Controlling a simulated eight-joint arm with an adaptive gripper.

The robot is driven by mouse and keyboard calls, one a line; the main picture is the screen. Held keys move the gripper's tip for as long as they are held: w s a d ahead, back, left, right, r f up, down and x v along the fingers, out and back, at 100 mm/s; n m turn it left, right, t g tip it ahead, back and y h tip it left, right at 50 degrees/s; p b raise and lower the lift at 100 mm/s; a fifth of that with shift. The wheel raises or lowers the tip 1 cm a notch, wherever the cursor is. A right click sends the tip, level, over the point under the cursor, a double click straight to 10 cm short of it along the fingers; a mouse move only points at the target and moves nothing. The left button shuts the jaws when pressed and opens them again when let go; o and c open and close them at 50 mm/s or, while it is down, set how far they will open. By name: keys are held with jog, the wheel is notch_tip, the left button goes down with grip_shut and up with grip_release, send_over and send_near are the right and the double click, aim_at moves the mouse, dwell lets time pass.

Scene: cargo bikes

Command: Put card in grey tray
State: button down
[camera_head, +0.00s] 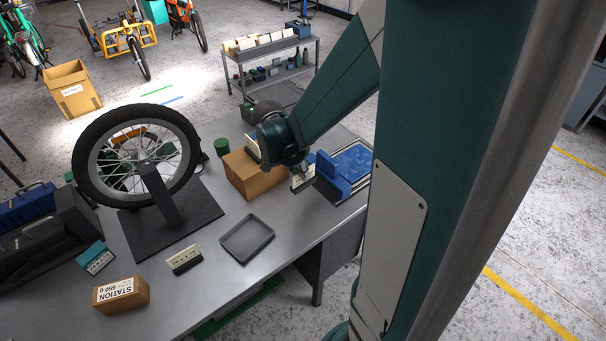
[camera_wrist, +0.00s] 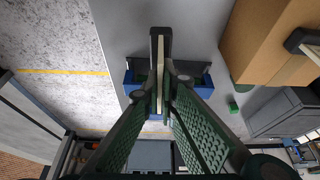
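The card (camera_wrist: 160,80) is a thin cream plate with a dark edge, seen edge-on between my gripper's green fingers in the wrist view. My gripper (camera_wrist: 164,92) appears shut on it. In the head view my gripper (camera_head: 303,172) is at the table's right end, with the pale card (camera_head: 301,182) under it, beside a blue holder (camera_head: 333,176). The blue holder (camera_wrist: 131,88) lies below the card in the wrist view; I cannot tell whether they touch. The grey tray (camera_head: 264,249) is shallow and empty, left of and nearer than my gripper.
A cardboard box (camera_head: 257,182) stands just left of my gripper. A wheel on a stand (camera_head: 165,225) is farther left. A cream-and-black block (camera_head: 184,260), a teal block (camera_head: 96,258) and a labelled box (camera_head: 138,297) lie at the front left. Bare table surrounds the grey tray.

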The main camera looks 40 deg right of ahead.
jog(key=w+a, duration=0.1)
jog(key=a, duration=0.9)
jog(key=p, duration=0.1)
send_over(248, 239)
jog(key=shift+a+r, duration=0.1)
dwell(0.4)
jog(key=shift+f+b, duration=0.4)
jog(key=shift+f, duration=2.55)
jog(key=shift+f+b, duration=0.3)
jog(key=shift+f, duration=1.8)
jog(key=shift+f, duration=0.15)
